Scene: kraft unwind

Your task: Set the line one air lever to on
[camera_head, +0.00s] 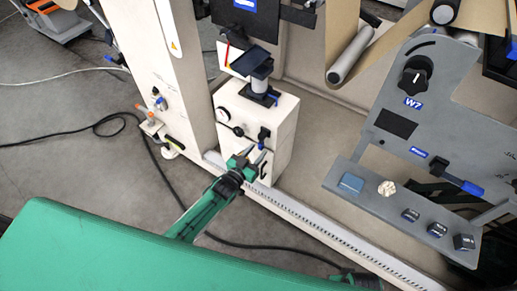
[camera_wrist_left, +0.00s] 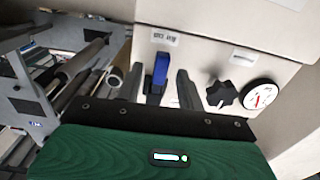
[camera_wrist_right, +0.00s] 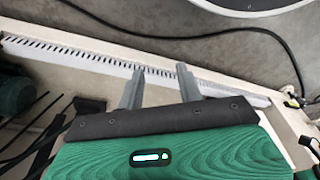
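The air lever has a blue handle (camera_wrist_left: 160,70) and a dark lower part, and sits on the front of a cream box below a small white label (camera_wrist_left: 164,38) in the left wrist view. The handle runs roughly up and down in that view. In the head view the lever (camera_head: 264,133) is small and dark, with some blue. My left gripper (camera_wrist_left: 161,82) is open, its fingers on either side of the lever with gaps visible. It also shows just below the lever in the head view (camera_head: 247,157). My right gripper (camera_wrist_right: 157,80) is open and empty above the floor rail.
Beside the lever are a black star knob (camera_wrist_left: 221,94) and a round gauge (camera_wrist_left: 259,95). The cream box (camera_head: 281,128) stands against a machine column. A grey panel (camera_head: 420,120) with a W7 dial is at right.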

